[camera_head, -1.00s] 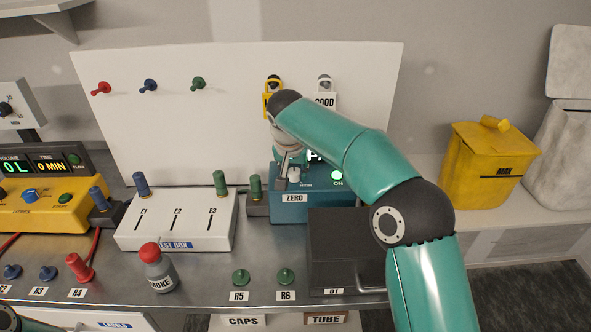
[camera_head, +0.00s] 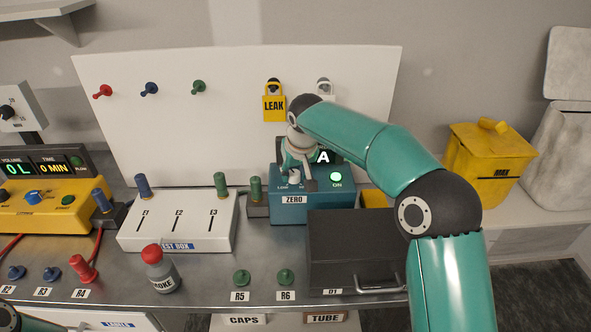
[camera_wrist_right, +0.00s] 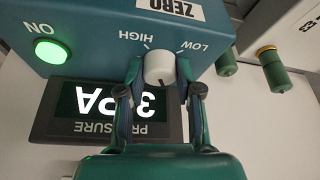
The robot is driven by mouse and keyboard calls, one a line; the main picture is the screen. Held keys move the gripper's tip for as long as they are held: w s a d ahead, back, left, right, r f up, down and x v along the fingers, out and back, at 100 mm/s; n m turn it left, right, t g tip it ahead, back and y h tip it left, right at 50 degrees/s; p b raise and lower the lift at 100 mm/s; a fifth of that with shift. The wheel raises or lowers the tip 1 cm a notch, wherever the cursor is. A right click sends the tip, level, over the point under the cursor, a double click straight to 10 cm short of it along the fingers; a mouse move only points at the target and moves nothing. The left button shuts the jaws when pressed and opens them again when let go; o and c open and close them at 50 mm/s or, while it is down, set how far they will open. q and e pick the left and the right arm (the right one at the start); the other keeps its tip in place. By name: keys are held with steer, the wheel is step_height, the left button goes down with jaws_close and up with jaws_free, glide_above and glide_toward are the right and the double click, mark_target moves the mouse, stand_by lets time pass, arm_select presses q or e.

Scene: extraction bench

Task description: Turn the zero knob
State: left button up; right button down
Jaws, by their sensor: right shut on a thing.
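The teal ZERO box (camera_head: 332,206) stands on the bench below the white back panel. Its white zero knob (camera_wrist_right: 158,66) lies between LOW and HIGH marks, which appear upside down in the wrist view. A short dark line shows on the knob's lower edge there. My right gripper (camera_wrist_right: 158,74) is shut on the knob, one finger on each side. In the head view, my right gripper (camera_head: 298,178) reaches down to the box's front left and partly covers the knob. The pressure display (camera_wrist_right: 115,110) is lit, partly hidden by a finger. My left gripper is not in view.
A green ON light (camera_head: 337,176) glows beside the knob. A dark drawer box D1 (camera_head: 350,245) stands in front, under my right arm. The white test box (camera_head: 180,222) and green cylinders are left. LEAK (camera_head: 274,104) and GOOD tags hang behind.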

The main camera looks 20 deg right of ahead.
steer(key=shift+n, duration=0.4)
steer(key=c, duration=0.8)
jaws_free()
steer(key=shift+o, duration=0.2)
steer(key=shift+r, duration=0.1)
steer(key=v, duration=1.1)
steer(key=shift+s+r, duration=0.2)
steer(key=shift+r, duration=0.15)
steer(key=shift+d+f, duration=0.1)
steer(key=shift+d, duration=0.05)
